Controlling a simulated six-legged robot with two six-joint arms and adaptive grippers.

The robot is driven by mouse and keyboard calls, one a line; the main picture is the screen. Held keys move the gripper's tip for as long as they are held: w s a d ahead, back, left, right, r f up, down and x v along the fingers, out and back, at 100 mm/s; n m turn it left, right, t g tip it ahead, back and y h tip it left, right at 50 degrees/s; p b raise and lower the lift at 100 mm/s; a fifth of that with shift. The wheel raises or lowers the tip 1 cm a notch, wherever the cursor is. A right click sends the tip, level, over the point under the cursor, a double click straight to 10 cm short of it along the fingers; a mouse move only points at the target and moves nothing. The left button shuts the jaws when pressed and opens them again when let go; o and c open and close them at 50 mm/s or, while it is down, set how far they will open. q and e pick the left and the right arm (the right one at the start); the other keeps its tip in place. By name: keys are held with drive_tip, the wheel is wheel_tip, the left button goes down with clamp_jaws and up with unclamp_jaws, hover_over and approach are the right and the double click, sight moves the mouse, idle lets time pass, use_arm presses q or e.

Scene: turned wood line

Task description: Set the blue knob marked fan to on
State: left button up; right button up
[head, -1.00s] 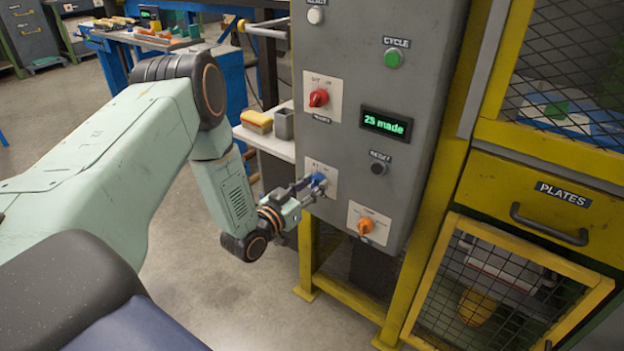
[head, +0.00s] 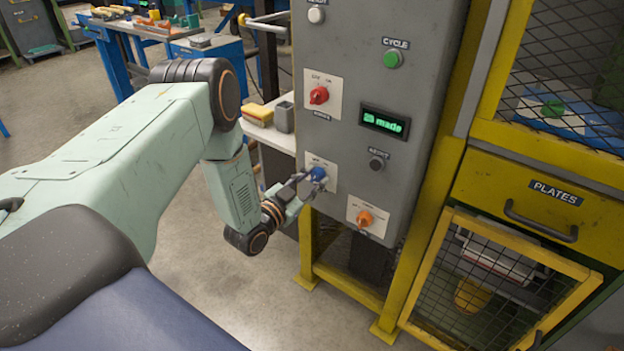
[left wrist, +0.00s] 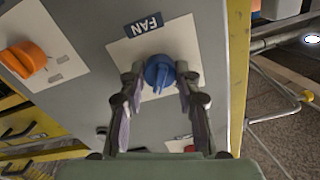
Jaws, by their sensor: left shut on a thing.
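The blue knob (head: 318,173) sits on a pale plate low on the left of the grey control panel. It also shows in the left wrist view (left wrist: 159,72), with the fan label (left wrist: 144,25) beside its plate (left wrist: 185,40). The knob's raised ridge points roughly down in that view. My left gripper (left wrist: 160,82) is shut on the knob, one finger on each side; in the head view the gripper (head: 308,182) reaches it from the lower left. The small position marks on the plate are mostly hidden or too blurred to read. My right gripper is out of view.
An orange knob (head: 365,218) is close by at lower right, and a red knob (head: 319,95) is above. A dark reset button (head: 377,163), a green cycle button (head: 393,59) and a display (head: 385,122) are on the same panel (head: 350,140). A yellow frame (head: 420,230) stands right.

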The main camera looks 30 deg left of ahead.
use_arm(q)
drive_tip(key=o, duration=1.2)
drive_tip(key=shift+c, duration=0.2)
drive_tip(key=s+a, duration=0.1)
drive_tip(key=s, duration=1.1)
